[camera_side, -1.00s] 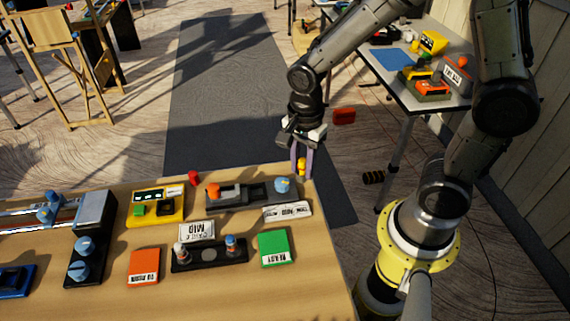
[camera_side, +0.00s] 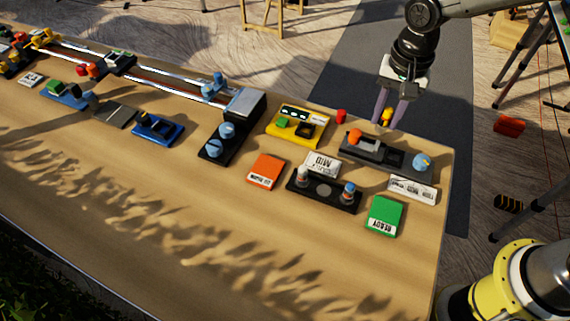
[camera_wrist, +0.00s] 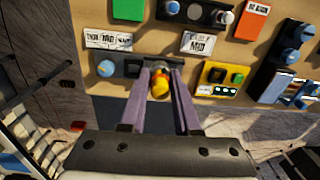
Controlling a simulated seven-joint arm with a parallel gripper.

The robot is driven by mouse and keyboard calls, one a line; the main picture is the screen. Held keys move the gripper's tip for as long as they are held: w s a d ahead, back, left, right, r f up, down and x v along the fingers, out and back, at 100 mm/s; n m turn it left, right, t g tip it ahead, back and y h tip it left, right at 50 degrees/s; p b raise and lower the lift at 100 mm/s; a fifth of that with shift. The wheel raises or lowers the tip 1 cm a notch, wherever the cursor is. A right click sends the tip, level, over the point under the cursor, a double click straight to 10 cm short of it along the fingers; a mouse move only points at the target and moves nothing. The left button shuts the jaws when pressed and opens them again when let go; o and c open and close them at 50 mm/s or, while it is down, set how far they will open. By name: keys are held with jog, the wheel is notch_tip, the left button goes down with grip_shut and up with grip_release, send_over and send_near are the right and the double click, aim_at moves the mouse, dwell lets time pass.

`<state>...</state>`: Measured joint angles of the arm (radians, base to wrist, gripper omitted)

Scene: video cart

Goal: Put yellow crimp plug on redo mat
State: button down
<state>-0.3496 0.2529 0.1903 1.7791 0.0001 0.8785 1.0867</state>
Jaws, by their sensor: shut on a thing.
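The yellow crimp plug (camera_side: 387,116) is between the fingers of my gripper (camera_side: 389,122), which is shut on it, near the table's back edge behind the long black fixture. In the wrist view the plug (camera_wrist: 160,88) shows between both fingertips (camera_wrist: 160,75), with something orange just beyond it. The redo mat seems to be the orange labelled square (camera_side: 266,171), lying flat on the table, with nothing on it; its lettering is hard to read. It also shows at the top right of the wrist view (camera_wrist: 257,15).
The black fixture (camera_side: 398,183) has an orange knob and a blue knob. The table front (camera_side: 230,240) is clear.

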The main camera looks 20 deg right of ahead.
jog(key=w+a+f+n, duration=0.1)
jog(key=w+a+n, duration=0.1)
jog(key=a, duration=0.5)
jog(key=n, duration=0.2)
send_near(268, 166)
jog(key=shift+s+d+f, duration=0.25)
jog(key=shift+s, duration=0.2)
jog(key=shift+w+a+f, duration=0.35)
jog(key=shift+w+f, duration=0.2)
jog(key=shift+f, duration=1.7)
jog(key=shift+f, duration=0.15)
jog(key=c, duration=0.6)
grip_release()
